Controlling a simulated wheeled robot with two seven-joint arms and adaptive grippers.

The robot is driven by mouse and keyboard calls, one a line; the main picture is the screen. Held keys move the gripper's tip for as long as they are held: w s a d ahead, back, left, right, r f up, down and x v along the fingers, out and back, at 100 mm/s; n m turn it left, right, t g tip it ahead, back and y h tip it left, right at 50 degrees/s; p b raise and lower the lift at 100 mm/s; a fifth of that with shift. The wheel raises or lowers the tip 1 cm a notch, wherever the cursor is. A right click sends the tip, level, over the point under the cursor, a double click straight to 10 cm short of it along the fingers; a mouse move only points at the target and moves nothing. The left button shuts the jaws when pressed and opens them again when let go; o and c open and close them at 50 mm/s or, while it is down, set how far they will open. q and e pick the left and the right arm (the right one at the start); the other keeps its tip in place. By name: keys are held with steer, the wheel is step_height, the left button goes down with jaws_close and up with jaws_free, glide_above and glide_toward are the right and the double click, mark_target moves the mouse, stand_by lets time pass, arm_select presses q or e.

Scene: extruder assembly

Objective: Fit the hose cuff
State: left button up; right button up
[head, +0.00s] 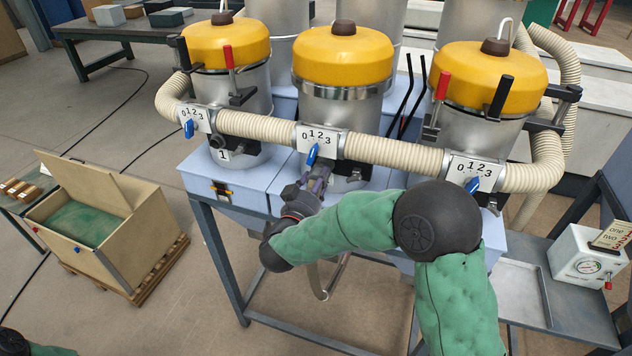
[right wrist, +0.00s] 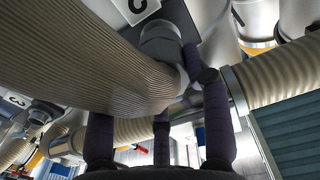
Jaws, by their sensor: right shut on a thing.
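My right gripper (head: 318,180) is in front of the middle hopper (head: 342,105), below its valve plate (head: 318,138). It is shut on the hose cuff, which the fingers mostly hide in the head view. A loose hose (head: 338,276) hangs below the gripper. In the right wrist view the dark fingers (right wrist: 190,110) reach up around a ribbed hose (right wrist: 80,60). A grey round fitting (right wrist: 162,45) shows by the hose's end; I cannot tell whether the cuff touches it or sits on it. My left gripper is out of view.
The left hopper (head: 226,45) and right hopper (head: 487,80) flank the middle one. A beige hose line (head: 258,125) with blue valve handles crosses in front. An open wooden crate (head: 140,225) stands left on a pallet. A gauge box (head: 585,258) is at right.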

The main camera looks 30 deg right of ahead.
steer(key=shift+x, duration=1.05)
stand_by(0.4)
steer(key=o, duration=1.3)
steer(key=shift+c, duration=0.2)
steer(key=shift+s+a, duration=0.1)
steer(key=v, duration=1.1)
steer(key=shift+s+a, duration=0.3)
